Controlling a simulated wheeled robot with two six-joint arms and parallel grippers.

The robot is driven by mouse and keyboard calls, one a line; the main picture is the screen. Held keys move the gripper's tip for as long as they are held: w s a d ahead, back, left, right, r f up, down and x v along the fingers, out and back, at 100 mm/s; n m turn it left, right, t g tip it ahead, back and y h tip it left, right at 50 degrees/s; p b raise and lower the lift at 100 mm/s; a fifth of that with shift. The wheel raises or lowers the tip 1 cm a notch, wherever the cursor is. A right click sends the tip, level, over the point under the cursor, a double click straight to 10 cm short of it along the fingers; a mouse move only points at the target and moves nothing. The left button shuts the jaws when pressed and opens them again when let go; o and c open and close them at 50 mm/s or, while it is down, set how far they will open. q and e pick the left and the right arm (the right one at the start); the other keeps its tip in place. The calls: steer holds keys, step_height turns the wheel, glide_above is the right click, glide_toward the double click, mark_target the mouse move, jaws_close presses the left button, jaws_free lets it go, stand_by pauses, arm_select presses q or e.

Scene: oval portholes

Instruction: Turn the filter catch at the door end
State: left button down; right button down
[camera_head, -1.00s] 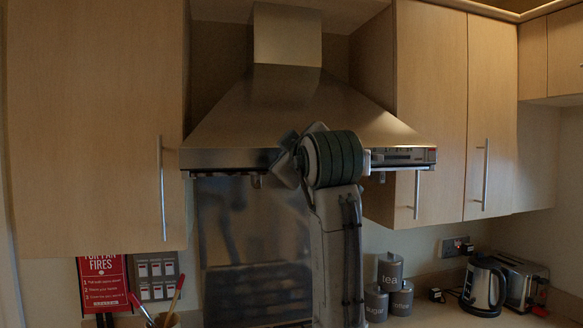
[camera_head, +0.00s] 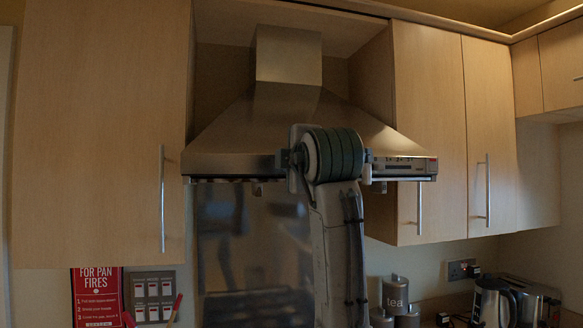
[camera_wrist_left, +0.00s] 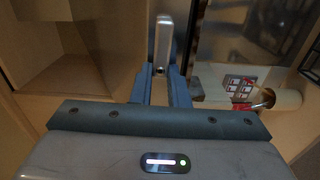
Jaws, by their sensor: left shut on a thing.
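The cooker hood (camera_head: 285,120) is brushed steel, with a control strip at its right front edge. In the left wrist view a pale metal catch (camera_wrist_left: 163,40) stands between the fingertips of my left gripper (camera_wrist_left: 161,74). The fingers are shut on its lower part, and its rounded end sticks out beyond them. In the head view my left wrist is up against the hood's front edge. It hides the fingers and the held catch there. Small knobs show under the hood at left (camera_head: 257,188) and right (camera_head: 379,187). My right gripper is not in view.
Wall cupboards with bar handles flank the hood at left (camera_head: 100,130) and right (camera_head: 430,110). Below are a red pan-fire sign (camera_head: 97,290), switches (camera_head: 153,297), a tea canister (camera_head: 395,294) and a kettle (camera_head: 492,302). Space before the splashback is clear beside my arm.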

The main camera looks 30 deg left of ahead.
arm_select(q)
steer(key=shift+f, duration=0.1)
stand_by(0.5)
steer(key=c, duration=1.4)
jaws_free()
steer(key=b+v, duration=0.4)
steer(key=v, duration=0.7)
steer(key=shift+b, duration=0.3)
